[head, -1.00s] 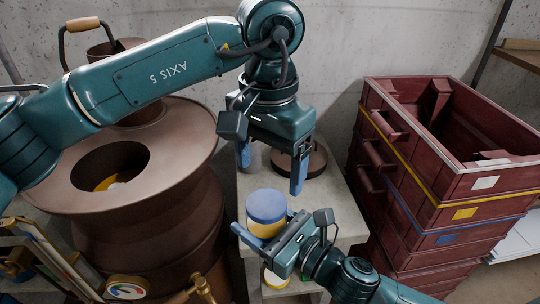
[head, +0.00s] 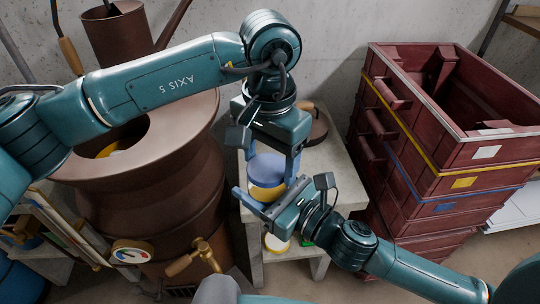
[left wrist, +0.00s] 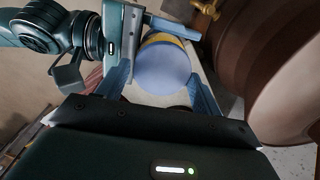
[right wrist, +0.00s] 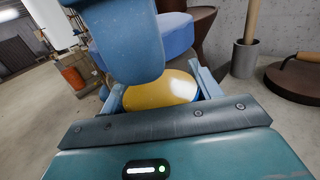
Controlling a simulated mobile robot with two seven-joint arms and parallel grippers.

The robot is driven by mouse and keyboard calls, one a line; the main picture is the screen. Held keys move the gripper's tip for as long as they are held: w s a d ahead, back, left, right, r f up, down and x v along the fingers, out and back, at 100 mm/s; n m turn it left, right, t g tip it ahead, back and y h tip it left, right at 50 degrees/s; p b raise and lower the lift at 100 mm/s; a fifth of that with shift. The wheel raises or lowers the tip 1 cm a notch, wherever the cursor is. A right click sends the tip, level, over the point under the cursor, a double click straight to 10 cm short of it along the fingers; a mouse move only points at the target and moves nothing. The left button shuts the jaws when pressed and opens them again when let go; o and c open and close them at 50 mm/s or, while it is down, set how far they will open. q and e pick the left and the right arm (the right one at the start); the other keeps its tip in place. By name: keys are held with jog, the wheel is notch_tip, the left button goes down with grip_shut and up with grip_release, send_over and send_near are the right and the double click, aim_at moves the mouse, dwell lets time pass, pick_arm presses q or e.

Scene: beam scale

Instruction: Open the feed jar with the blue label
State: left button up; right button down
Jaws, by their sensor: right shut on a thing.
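A jar with a blue lid (head: 268,165) and a yellow body (head: 266,193) is over the front of the concrete stand; I cannot tell whether it touches the stand. No blue label shows. My right gripper (head: 270,191) is shut on the jar's body, seen between its fingers in the right wrist view (right wrist: 160,91). My left gripper (head: 272,168) points down from above, its fingers on either side of the lid. In the left wrist view the lid (left wrist: 162,68) lies between the open fingers, with gaps beside it.
The concrete stand (head: 335,160) has a brown round lid with a handle (head: 314,127) at its back. Another jar (head: 276,242) is on the lower shelf. A large brown drum (head: 175,150) stands left; stacked red crates (head: 410,150) stand right.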

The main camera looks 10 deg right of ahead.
pick_arm(q)
jog(key=shift+s+d, duration=0.15)
jog(key=shift+s, duration=0.05)
jog(key=c, duration=0.6)
jog(key=n, duration=0.6)
jog(key=shift+r, duration=0.1)
jog(key=n, duration=0.6)
jog(key=shift+w+n, duration=0.15)
jog(key=shift+n, duration=0.25)
jog(key=n, duration=0.6)
jog(key=shift+n, duration=0.3)
jog(key=n, duration=0.4)
jog(key=shift+a, duration=0.25)
jog(key=n, duration=0.4)
jog(key=shift+a+n, duration=0.1)
jog(key=shift+n, duration=0.2)
jog(key=n, duration=0.6)
jog(key=shift+a+r+n, duration=0.1)
jog(key=shift+n, duration=0.2)
jog(key=n, duration=0.6)
jog(key=shift+a+n, duration=0.1)
jog(key=shift+n, duration=0.2)
jog(key=n, duration=0.6)
jog(key=shift+n, duration=0.3)
jog(key=n, duration=0.6)
jog(key=shift+r, duration=0.1)
